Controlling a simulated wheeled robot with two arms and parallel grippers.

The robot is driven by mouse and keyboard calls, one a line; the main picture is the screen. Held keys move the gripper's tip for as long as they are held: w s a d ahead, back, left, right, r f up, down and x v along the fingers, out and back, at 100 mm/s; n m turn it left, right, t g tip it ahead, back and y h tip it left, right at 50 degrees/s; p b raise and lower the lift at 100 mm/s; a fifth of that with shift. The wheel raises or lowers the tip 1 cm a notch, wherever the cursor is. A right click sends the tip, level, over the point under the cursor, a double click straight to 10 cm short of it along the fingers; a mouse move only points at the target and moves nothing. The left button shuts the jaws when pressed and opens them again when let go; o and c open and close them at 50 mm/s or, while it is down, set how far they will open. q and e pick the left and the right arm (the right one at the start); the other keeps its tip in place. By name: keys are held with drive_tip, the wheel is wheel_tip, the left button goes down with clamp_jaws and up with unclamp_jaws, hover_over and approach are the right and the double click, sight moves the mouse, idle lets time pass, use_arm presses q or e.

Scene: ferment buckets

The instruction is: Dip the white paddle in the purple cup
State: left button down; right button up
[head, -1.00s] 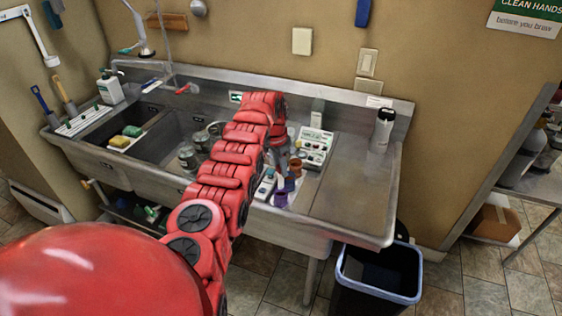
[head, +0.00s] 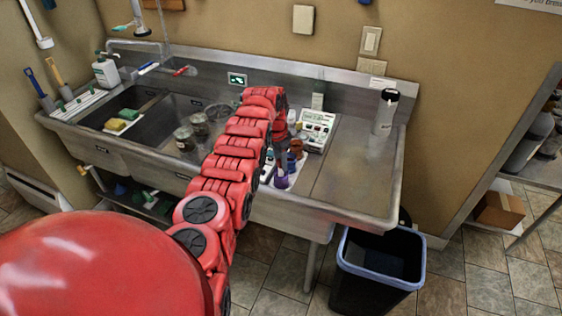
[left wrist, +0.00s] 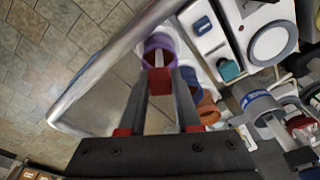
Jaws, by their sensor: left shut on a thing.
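The purple cup (head: 281,179) stands at the front of the sink's drainboard; its round rim shows in the left wrist view (left wrist: 158,42). My left gripper (left wrist: 160,80) is shut just beside and over this cup, with a red block at its fingertips. A pale strip, seemingly the white paddle (left wrist: 157,59), extends from there into the cup's opening as seen from the wrist. I cannot tell how deep it reaches or whether it touches the cup. In the head view my red left arm hides much of the gripper. My right gripper is not in view.
A blue cup (left wrist: 188,78) and an orange-brown cup (left wrist: 208,108) stand close beside the purple one. A white device (head: 318,122) is behind them. Glass jars (head: 185,138) stand left of my arm.

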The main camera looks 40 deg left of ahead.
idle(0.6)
use_arm(q)
drive_tip(key=shift+w+r+p, duration=0.1)
drive_tip(key=shift+r+p, duration=0.6)
drive_tip(key=shift+r, duration=3.5)
drive_tip(key=shift+d, duration=0.1)
